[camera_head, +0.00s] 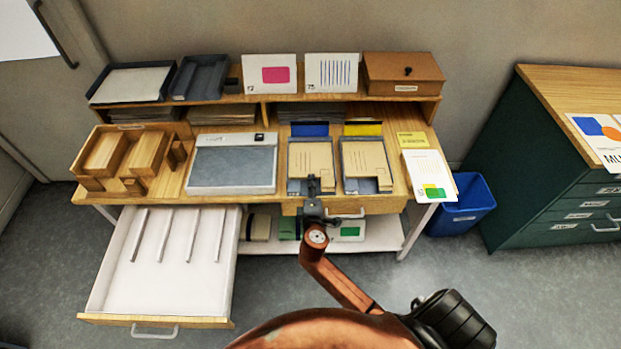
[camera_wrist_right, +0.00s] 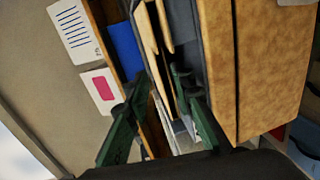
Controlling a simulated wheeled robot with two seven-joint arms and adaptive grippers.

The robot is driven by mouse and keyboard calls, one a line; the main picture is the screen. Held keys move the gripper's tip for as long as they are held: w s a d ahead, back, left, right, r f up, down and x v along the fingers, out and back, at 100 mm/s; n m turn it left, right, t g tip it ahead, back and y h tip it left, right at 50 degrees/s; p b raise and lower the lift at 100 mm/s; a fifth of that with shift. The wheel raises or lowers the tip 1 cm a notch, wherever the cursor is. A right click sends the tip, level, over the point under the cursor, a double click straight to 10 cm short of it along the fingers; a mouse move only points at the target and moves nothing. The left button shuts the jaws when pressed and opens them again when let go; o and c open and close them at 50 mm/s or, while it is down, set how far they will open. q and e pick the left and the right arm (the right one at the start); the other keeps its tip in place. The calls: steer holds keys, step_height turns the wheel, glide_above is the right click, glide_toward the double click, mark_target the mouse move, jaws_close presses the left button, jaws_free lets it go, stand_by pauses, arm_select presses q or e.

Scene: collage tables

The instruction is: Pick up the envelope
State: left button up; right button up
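Tan envelopes lie in two grey trays on the desk. The left envelope (camera_head: 311,158) is in the tray in front of a blue panel, and the right envelope (camera_head: 364,158) is in the tray in front of a yellow panel. My right gripper (camera_head: 313,188) is at the front edge of the left tray (camera_head: 293,186). In the right wrist view its two dark green fingers (camera_wrist_right: 162,88) are apart, with the thin tan envelope edge (camera_wrist_right: 150,40) just beyond and between the tips. I cannot tell whether they touch it. My left gripper is not in view.
A wooden organizer (camera_head: 128,160) and a grey flat device (camera_head: 232,165) stand left of the trays. A white drawer (camera_head: 165,265) is pulled out at the lower left. A printed sheet (camera_head: 428,175) lies at the right, above a blue bin (camera_head: 466,205).

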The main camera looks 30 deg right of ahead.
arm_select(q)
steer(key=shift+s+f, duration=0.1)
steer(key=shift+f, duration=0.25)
arm_select(e)
steer(key=shift+x, duration=1.55)
jaws_close()
step_height(320, 180, up, 3)
steer(key=shift+f+p, duration=0.1)
steer(key=shift+p, duration=0.9)
steer(key=shift+f, duration=0.2)
arm_select(q)
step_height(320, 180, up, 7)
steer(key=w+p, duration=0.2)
steer(key=p, duration=0.3)
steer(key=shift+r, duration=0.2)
arm_select(e)
steer(key=r+v, duration=0.2)
steer(key=v, duration=1.2)
steer(key=shift+s+r, duration=0.15)
steer(key=shift+r, duration=0.05)
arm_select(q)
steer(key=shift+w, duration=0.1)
